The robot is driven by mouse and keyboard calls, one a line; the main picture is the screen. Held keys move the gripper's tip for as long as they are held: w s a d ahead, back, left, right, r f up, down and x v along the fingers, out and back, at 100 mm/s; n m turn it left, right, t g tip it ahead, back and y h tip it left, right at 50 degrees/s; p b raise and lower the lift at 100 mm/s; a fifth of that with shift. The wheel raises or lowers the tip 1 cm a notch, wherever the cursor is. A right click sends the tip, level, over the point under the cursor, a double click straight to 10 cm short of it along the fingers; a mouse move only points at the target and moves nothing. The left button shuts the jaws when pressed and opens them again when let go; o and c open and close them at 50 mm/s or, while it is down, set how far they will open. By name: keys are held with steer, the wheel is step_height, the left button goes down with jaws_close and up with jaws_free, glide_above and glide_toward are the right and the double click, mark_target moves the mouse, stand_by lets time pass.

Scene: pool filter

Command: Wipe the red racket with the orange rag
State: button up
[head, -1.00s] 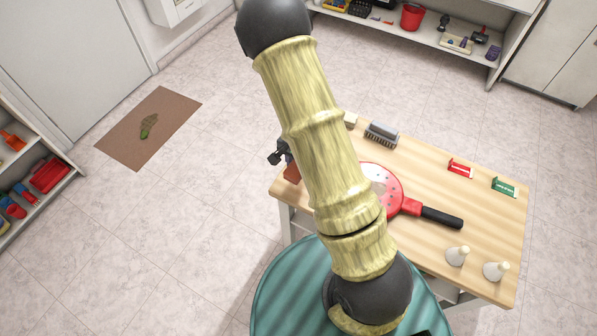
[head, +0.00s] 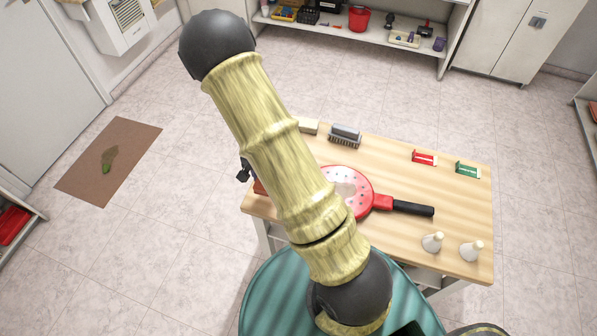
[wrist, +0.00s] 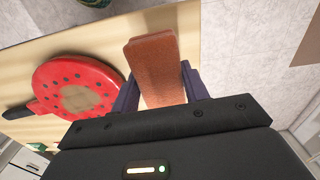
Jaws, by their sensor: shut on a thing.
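The red racket (head: 365,185) lies on the wooden table, its black handle (head: 412,208) pointing right. Its face has dark dots and a pale, tan patch in the middle. My arm covers part of its left side. In the wrist view the racket (wrist: 103,75) lies left of my gripper. My gripper (wrist: 160,85) is shut on the orange rag (wrist: 153,60), which looks like a flat, stiff block between the purple fingers. In the head view the rag (head: 259,187) shows only as a sliver at the table's left edge, mostly behind my arm. The rag is apart from the racket.
On the table (head: 462,210) stand a grey brush (head: 345,135), a pale block (head: 308,126), a red item (head: 424,158), a green item (head: 467,169) and two white bottles (head: 432,242) (head: 471,251). A brown mat (head: 108,168) lies on the floor at left. Shelves line the back.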

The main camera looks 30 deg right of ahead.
steer(key=f+n, duration=0.1)
steer(key=n, duration=0.1)
steer(key=w+f+n, duration=0.1)
steer(key=f+n, duration=0.1)
steer(key=n, duration=0.1)
steer(key=w+f+n, duration=0.1)
steer(key=n, duration=0.1)
steer(key=shift+w+f, duration=0.2)
steer(key=shift+f, duration=0.15)
steer(key=shift+w+f+n, duration=0.2)
steer(key=shift+f+n, duration=0.15)
steer(key=shift+n, duration=0.35)
